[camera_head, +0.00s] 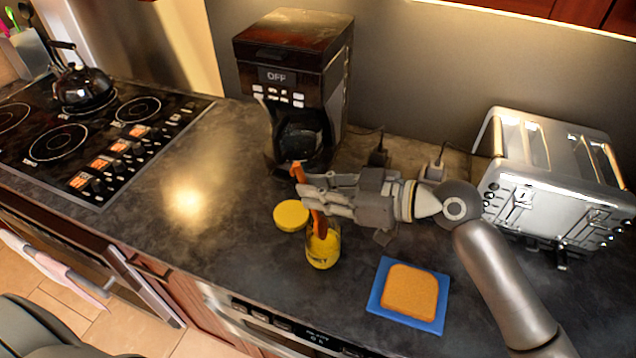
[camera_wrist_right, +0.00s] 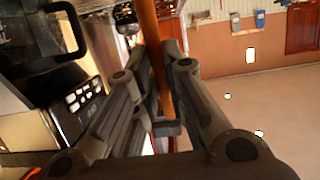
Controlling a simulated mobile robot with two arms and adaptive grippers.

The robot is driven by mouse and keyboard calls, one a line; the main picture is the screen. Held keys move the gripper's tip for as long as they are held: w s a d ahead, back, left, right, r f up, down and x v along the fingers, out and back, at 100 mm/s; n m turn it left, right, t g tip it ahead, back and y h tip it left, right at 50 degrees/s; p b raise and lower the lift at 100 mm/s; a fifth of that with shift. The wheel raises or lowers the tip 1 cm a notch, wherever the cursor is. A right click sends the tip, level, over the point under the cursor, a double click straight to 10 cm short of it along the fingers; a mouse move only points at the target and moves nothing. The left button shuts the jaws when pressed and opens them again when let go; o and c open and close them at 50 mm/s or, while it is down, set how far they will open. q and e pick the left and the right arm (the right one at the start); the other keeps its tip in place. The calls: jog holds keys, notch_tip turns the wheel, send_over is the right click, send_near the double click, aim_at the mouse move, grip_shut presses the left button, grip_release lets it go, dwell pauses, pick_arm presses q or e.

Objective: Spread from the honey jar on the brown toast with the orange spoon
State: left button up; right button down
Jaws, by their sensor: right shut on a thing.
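My right gripper (camera_head: 316,190) is shut on the handle of the orange spoon (camera_head: 317,212), which points down. The spoon's lower end is at the mouth of the honey jar (camera_head: 323,251), a clear jar with yellow contents; its tip is hidden. In the right wrist view the orange handle (camera_wrist_right: 151,40) runs between the fingers (camera_wrist_right: 160,120). The brown toast (camera_head: 410,291) lies flat on a blue square board (camera_head: 374,299), to the right of the jar. My left gripper is not in view.
A yellow round lid (camera_head: 291,215) lies behind and left of the jar. A coffee maker (camera_head: 293,62) stands behind the gripper and a silver toaster (camera_head: 549,175) at the right. A stovetop (camera_head: 75,140) with a kettle (camera_head: 82,86) is at the left. Counter between stove and lid is clear.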

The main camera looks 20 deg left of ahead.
aim_at(319, 222)
jog(key=shift+f+b, duration=1.4)
jog(key=shift+f, duration=1.5)
jog(key=shift+f+b, duration=0.8)
jog(key=shift+b, duration=0.05)
jog(key=shift+s+d+f+b, duration=0.1)
jog(key=shift+s+f+b, duration=0.05)
jog(key=shift+f+b, duration=0.4)
dwell(1.6)
jog(key=shift+r, duration=0.2)
jog(key=shift+r+p, duration=1)
jog(key=shift+r, duration=0.9)
jog(key=shift+r+p, duration=1)
jog(key=shift+r, duration=0.9)
jog(key=shift+r+p, duration=1.75)
jog(key=shift+r, duration=1.25)
